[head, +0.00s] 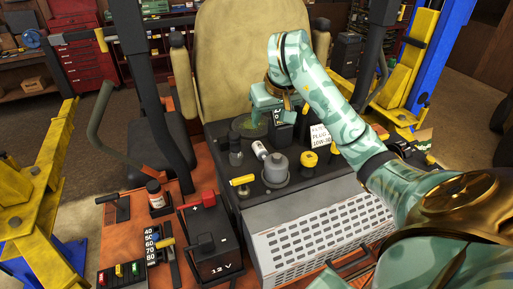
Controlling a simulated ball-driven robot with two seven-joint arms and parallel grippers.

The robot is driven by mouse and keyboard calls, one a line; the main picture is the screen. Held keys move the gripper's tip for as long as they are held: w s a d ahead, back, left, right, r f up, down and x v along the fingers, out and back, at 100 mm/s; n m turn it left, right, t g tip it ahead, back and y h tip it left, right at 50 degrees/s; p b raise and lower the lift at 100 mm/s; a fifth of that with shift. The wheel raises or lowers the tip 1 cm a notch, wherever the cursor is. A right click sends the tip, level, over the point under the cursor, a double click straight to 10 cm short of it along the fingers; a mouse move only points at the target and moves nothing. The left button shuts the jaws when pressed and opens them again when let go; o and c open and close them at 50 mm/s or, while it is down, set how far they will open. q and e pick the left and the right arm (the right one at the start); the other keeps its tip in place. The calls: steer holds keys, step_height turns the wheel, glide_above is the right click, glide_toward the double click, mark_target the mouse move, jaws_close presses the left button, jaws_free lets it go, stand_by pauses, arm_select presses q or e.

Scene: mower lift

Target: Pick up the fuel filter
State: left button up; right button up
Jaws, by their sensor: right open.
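My right gripper (267,114) reaches over the back of the dark engine deck (225,184), in front of the seat, with its jaws open and pointing down. A dark block (282,134) stands just below and beside the jaws; I cannot tell whether they touch it. A small white cylinder (259,149), which may be the fuel filter, leans tilted next to a grey domed canister (275,169). It is in front of the gripper and apart from it. My left gripper is not in view.
A dark cylinder (235,152), a yellow-capped part (308,159) and a white label card (320,136) are close around on the deck. A 12 V battery (211,245) and a grey perforated grille (318,231) are in front. Yellow lift arms (38,190) flank the mower.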

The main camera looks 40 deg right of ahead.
steer(key=x, duration=0.4)
steer(key=b, duration=0.4)
glide_above(260, 147)
steer(key=s, duration=0.2)
steer(key=f, duration=0.3)
steer(key=a+f, duration=0.1)
steer(key=f, duration=0.1)
steer(key=shift+s+f, duration=0.15)
steer(key=shift+s, duration=0.05)
steer(key=shift+w+d+f, duration=0.15)
steer(key=shift+f, duration=0.15)
steer(key=shift+x, duration=2.75)
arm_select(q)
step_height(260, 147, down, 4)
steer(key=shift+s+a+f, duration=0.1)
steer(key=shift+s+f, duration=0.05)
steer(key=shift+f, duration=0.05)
arm_select(e)
steer(key=c, duration=1.1)
